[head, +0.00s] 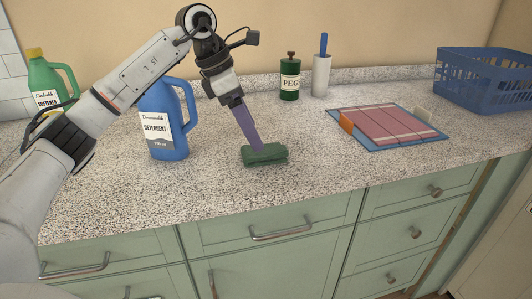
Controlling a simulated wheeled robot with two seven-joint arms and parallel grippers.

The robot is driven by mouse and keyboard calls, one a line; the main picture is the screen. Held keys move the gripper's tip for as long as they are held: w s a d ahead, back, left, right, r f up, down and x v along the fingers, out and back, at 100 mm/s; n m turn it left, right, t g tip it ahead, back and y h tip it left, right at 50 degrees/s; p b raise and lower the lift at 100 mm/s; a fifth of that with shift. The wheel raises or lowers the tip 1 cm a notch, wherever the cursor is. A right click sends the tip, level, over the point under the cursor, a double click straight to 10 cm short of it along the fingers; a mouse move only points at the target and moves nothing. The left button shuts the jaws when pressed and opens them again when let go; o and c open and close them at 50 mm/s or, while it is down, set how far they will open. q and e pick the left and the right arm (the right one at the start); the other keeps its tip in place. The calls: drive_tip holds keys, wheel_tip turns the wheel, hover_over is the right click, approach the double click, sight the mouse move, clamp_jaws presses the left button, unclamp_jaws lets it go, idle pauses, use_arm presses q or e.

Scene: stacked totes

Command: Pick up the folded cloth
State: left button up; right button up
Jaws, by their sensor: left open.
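A dark green folded cloth (266,157) lies on the speckled countertop near its front edge, in the middle of the head view. My left gripper (257,147) comes down from above with its purple-grey fingers tilted. Its fingertips are right at the top of the cloth, overlapping its upper left part in the picture. The jaws are open, though the gap between the fingers is hard to see from this side. I cannot tell whether the fingertips touch the cloth. My right gripper is not in view.
A blue detergent bottle (160,132) stands left of the cloth, under my arm, with a green softener bottle (43,88) farther left. A green peg tin (290,82), a brush holder (321,76), a blue-edged board (384,128) and a blue basket (487,82) stand behind and right.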

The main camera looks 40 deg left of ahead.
sight(266, 152)
use_arm(q)
drive_tip(key=x, duration=0.3)
drive_tip(key=w+x, duration=0.1)
drive_tip(key=x, duration=0.2)
drive_tip(key=shift+r, duration=0.1)
drive_tip(key=shift+c, duration=0.4)
drive_tip(key=c, duration=1)
